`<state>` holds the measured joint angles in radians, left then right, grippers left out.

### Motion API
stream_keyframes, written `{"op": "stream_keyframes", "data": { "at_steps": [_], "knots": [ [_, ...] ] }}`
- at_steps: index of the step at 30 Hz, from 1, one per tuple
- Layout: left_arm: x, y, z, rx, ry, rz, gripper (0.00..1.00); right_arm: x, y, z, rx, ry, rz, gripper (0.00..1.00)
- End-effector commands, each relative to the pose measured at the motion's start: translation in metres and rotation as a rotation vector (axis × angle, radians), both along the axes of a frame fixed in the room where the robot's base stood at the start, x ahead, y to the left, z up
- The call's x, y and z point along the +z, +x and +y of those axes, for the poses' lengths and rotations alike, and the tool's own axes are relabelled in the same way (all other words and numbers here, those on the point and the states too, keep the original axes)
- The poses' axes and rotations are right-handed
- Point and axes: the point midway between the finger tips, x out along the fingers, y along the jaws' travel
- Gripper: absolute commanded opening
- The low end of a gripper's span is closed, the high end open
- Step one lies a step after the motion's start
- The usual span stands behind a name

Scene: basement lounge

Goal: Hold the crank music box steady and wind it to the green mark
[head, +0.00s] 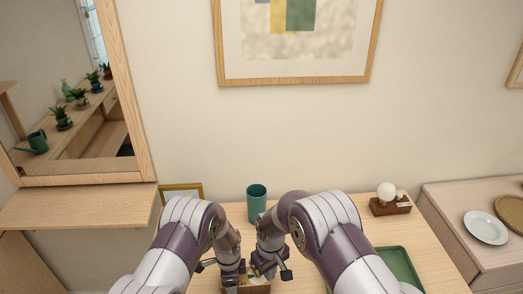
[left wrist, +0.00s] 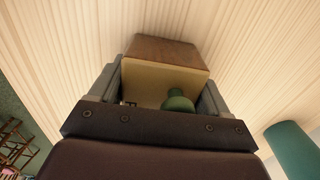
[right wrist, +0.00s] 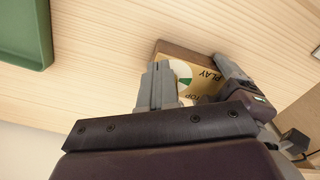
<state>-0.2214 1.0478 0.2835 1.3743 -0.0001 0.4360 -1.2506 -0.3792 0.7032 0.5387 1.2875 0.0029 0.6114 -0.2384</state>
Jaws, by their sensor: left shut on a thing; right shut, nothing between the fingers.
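The music box (head: 248,289) is a small brown wooden box low in the head view, largely hidden by my grippers. In the left wrist view the box (left wrist: 170,52) has a cream face and a green rounded knob (left wrist: 180,101). My left gripper (head: 232,277) is shut on the box, one finger on each side.
A teal cup (head: 257,203) stands behind my grippers. A green tray (head: 400,270) lies to the right on the wooden table (head: 437,262). A small wooden block with a white ball (head: 387,190) stands at the back right. A small frame (head: 183,190) stands at the back left.

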Motion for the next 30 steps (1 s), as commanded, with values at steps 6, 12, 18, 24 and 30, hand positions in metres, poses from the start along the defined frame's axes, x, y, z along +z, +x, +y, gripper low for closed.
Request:
{"op": "stream_keyframes", "data": {
  "at_steps": [6,12,18,24,30],
  "knots": [
    [0.0,0.0,0.0,0.0,0.0,-0.001,0.32,0.0,0.004,-0.003,-0.001,0.0,0.0,0.0],
    [0.0,0.0,0.0,0.0,0.0,-0.001,0.32,0.0,0.005,-0.004,0.0,-0.001,0.001,0.0],
    [0.0,0.0,0.0,0.0,0.0,-0.001,0.32,0.0,0.005,-0.004,0.0,0.0,0.0,0.0],
    [0.0,0.0,0.0,0.0,0.0,-0.001,0.32,0.0,0.002,-0.01,0.0,0.0,0.0,0.0],
    [0.0,0.0,0.0,0.0,0.0,-0.001,0.32,0.021,0.002,-0.01,0.001,0.001,-0.003,0.0]
  ]
}}
